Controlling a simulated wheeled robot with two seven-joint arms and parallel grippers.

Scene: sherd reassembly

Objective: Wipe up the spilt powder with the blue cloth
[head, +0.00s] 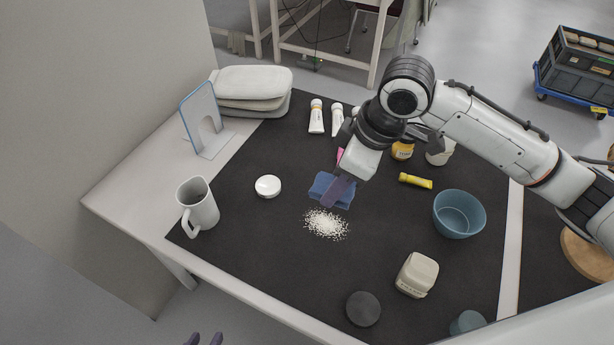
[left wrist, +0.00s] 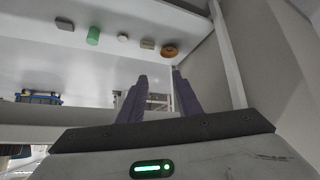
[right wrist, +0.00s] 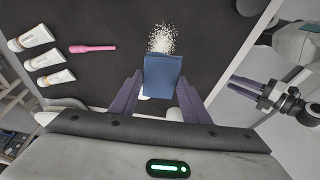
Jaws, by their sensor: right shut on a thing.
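The blue cloth (head: 322,186) is a folded pad just behind the spilt powder (head: 326,224) on the dark mat (head: 262,225). The powder is a scattered patch of white grains. My right gripper (head: 338,192) reaches down from behind and is shut on the cloth. In the right wrist view the cloth (right wrist: 163,76) sits between the fingers (right wrist: 158,95), with its far edge close to the powder (right wrist: 162,40); I cannot tell whether they touch. My left gripper (head: 205,340) shows only its fingertips at the bottom edge. In the left wrist view its fingers (left wrist: 158,85) are apart and empty.
A dark disc (head: 363,309) lies in front. The mat left of the powder is clear.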

